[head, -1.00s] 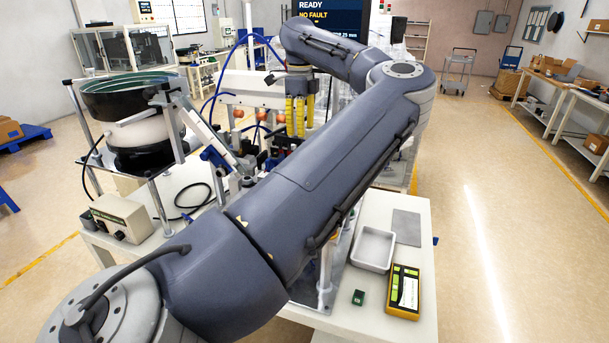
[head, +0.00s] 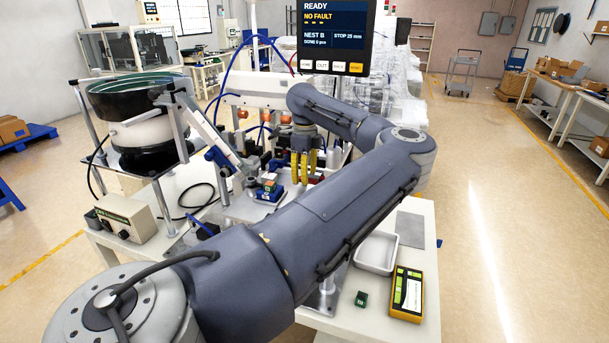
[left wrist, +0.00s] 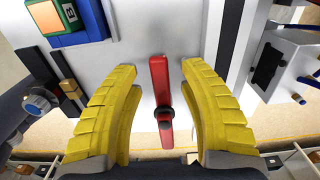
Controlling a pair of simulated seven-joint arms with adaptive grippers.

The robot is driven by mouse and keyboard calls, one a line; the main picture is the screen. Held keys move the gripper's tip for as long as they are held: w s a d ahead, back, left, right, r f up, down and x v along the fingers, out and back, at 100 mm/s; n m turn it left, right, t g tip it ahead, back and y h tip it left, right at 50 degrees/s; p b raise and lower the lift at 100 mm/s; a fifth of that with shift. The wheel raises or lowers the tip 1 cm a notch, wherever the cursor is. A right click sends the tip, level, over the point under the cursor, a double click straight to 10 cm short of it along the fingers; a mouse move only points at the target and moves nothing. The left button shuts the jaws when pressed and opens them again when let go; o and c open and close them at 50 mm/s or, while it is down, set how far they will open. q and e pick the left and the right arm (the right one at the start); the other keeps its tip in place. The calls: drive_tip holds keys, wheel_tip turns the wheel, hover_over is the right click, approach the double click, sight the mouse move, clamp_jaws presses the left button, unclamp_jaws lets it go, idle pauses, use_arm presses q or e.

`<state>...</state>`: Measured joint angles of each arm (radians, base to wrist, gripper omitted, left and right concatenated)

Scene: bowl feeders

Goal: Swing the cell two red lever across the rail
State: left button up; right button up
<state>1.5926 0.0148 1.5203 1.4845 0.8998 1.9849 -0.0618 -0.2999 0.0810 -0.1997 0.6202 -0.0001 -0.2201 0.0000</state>
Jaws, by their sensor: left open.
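My left gripper (head: 303,168) points down over the fixture in the head view, its yellow fingers spread. In the left wrist view, the open gripper (left wrist: 158,80) has a finger on each side of a red lever (left wrist: 160,88). The lever is a long, narrow bar with a dark round knob or pivot on it, lying over a pale plate. Gaps show between it and both fingers, so it is not gripped. Its lower end is close to the dark palm edge. In the head view, the fingers and arm mostly hide the lever. My right gripper is not in view.
A green and orange block (left wrist: 70,16) sits in a blue holder at upper left of the wrist view. A grey device (left wrist: 275,65) stands at right. The bowl feeder (head: 140,110) is left; a white tray (head: 376,252) and yellow-edged device (head: 406,293) lie front right.

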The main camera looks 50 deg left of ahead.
use_arm(q)
drive_tip(key=shift+f, duration=0.45)
clamp_jaws()
idle(0.4)
